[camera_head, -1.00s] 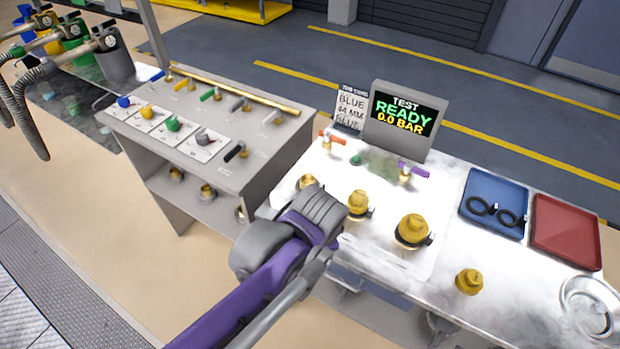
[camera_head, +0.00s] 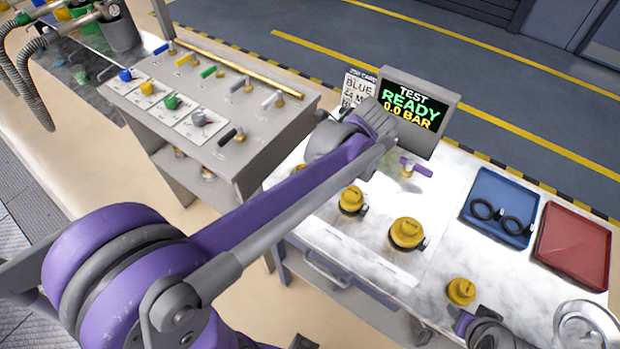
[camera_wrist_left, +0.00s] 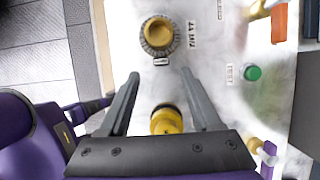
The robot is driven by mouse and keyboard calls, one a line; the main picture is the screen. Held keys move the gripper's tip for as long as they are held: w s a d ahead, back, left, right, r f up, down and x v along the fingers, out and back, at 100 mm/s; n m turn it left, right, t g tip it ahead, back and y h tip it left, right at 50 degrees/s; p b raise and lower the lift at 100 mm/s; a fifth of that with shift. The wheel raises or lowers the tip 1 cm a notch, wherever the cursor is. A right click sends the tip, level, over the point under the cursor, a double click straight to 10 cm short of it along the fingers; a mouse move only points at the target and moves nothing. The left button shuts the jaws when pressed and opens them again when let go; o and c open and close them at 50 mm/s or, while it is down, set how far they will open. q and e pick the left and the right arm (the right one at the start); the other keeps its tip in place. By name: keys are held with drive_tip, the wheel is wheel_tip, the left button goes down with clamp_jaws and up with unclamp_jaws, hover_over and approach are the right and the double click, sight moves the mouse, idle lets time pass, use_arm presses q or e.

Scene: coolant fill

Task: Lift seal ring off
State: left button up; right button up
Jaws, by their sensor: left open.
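Two black rings (camera_head: 483,209) (camera_head: 512,226) lie in the blue tray (camera_head: 498,192). My left gripper (camera_wrist_left: 159,77) is open and empty in the left wrist view, above the bench between two brass fittings. In that view one fitting (camera_wrist_left: 158,32) has a dark knurled collar around its base and a label beside it. The other fitting (camera_wrist_left: 166,120) is partly hidden by the gripper body. In the head view my left arm hides the gripper fingers and the leftmost fitting. The middle fitting (camera_head: 351,199) and a larger one (camera_head: 407,232) stand upright. My right gripper (camera_head: 490,334) is partly cut off.
A test display (camera_head: 412,107) reading READY 0.0 BAR stands at the back. A purple-handled valve (camera_head: 416,168) is in front of it. A red tray (camera_head: 574,243), a loose brass piece (camera_head: 461,291) and a round metal dish (camera_head: 587,328) are on the right. A valve console (camera_head: 230,130) stands left.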

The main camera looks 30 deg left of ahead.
use_arm(q)
drive_tip(key=x, duration=0.4)
drive_tip(key=shift+w+a+f, duration=0.15)
drive_tip(key=shift+f, duration=0.2)
clamp_jaws()
